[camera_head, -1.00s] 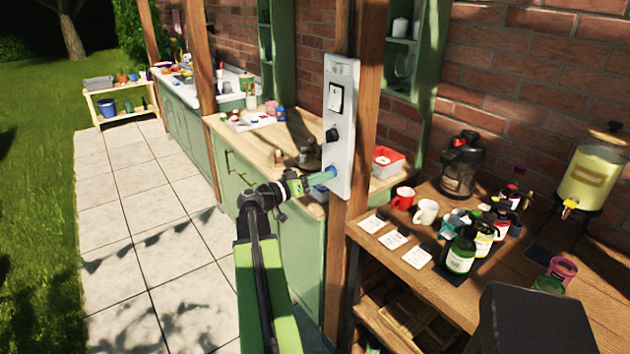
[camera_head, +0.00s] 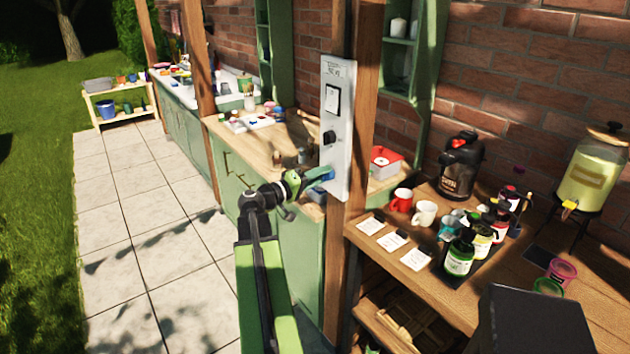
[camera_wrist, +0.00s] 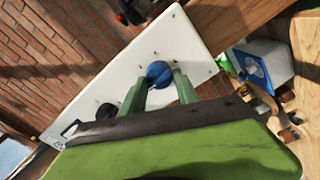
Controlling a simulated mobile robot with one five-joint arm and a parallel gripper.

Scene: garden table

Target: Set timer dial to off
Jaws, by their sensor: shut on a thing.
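A tall white panel (camera_head: 335,75) is fixed to a wooden post. It carries a framed switch plate near the top, a black knob (camera_head: 328,137) in the middle and a blue dial (camera_head: 331,175) near the bottom. In the wrist view the blue dial (camera_wrist: 159,72) sits between the two green fingers of my gripper (camera_wrist: 161,80), which is shut on it. In the head view my gripper (camera_head: 323,177) reaches the lower panel from the left and partly covers the dial. The dial's markings and pointer are too small to read.
A wooden table (camera_head: 447,286) to the right holds mugs, bottles, cards, a coffee maker (camera_head: 461,165) and a drink dispenser (camera_head: 594,170). A green cabinet with a wooden counter (camera_head: 236,133) stands behind the panel. The tiled path on the left is clear.

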